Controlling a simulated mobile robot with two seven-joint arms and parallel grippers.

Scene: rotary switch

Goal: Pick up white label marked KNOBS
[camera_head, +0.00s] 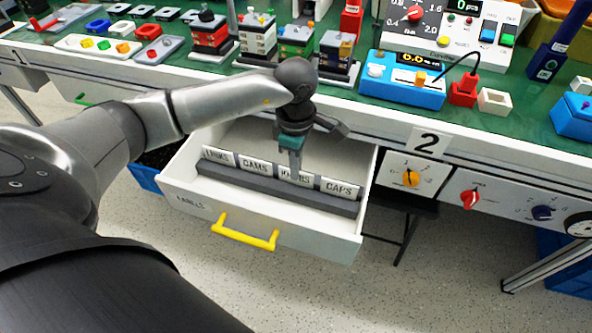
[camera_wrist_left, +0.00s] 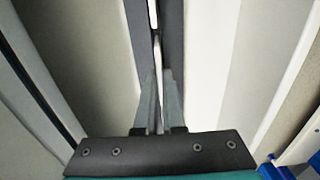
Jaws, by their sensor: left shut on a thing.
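The white label marked KNOBS (camera_head: 308,181) stands upright in a dark grey rack (camera_head: 262,189) inside the open white drawer (camera_head: 180,178). My left gripper (camera_head: 295,172) reaches down into the drawer from above and is shut on this label; its fingers cover the middle of the lettering. In the left wrist view the fingers (camera_wrist_left: 160,88) point down at the rack slot, with a thin pale edge between them. The label still sits in line with its neighbours. My right gripper is not in view.
In the same rack, labels CAMS (camera_head: 256,168) and CAPS (camera_head: 340,188) flank it, with another label (camera_head: 218,158) at the left end. The drawer has a yellow handle (camera_head: 246,232). The green bench (camera_head: 340,98) above holds blocks and devices. Knob panels (camera_head: 411,177) lie to the right.

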